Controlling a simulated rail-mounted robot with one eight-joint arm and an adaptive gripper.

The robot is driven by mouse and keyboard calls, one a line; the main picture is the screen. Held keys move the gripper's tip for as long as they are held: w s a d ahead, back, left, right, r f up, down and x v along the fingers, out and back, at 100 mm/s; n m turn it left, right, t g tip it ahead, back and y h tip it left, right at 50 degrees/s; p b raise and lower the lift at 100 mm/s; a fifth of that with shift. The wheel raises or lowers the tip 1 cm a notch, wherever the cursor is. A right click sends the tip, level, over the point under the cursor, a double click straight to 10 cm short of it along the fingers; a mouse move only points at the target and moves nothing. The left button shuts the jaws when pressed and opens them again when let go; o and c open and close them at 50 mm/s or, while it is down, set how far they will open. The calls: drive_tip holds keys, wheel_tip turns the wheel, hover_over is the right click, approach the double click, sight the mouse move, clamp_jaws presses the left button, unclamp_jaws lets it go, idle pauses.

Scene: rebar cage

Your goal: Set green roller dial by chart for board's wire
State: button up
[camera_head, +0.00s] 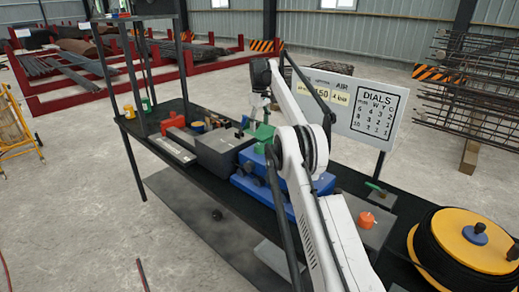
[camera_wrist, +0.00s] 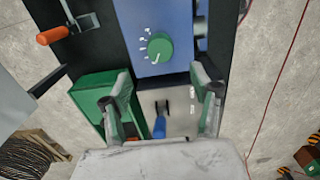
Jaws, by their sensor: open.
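The green roller dial (camera_wrist: 160,47) is a round knob on a blue panel (camera_wrist: 150,15) in the wrist view. White marks sit around its left side; their numbers are too small to read. My gripper (camera_wrist: 163,82) is open and empty, its two fingers apart below the dial in the picture, not touching it. The chart (camera_head: 375,112) headed DIALS is on a white board (camera_head: 322,97) in the head view. It has columns mm, W, Y, G and several rows of small numbers. Yellow labels on the board are only partly legible, and my arm hides part of it.
A blue machine (camera_head: 325,184) stands on the black bench behind my arm. A green box (camera_wrist: 92,92) and a blue-handled lever (camera_wrist: 160,127) are near my fingers. An orange-handled crank (camera_wrist: 54,35) sticks out at upper left. A yellow-flanged spool (camera_head: 460,240) stands at right.

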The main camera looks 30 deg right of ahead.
sight(260, 145)
wheel_tip(260, 145, down, 11)
drive_tip(key=shift+f+p, duration=0.15)
drive_tip(key=shift+p, duration=0.45)
drive_tip(key=c, duration=1.1)
drive_tip(key=shift+f+m+b, duration=0.1)
drive_tip(key=shift+m+b, duration=0.7)
drive_tip(key=shift+m, duration=0.3)
drive_tip(key=shift+m+b, duration=0.7)
drive_tip(key=shift+m, duration=1)
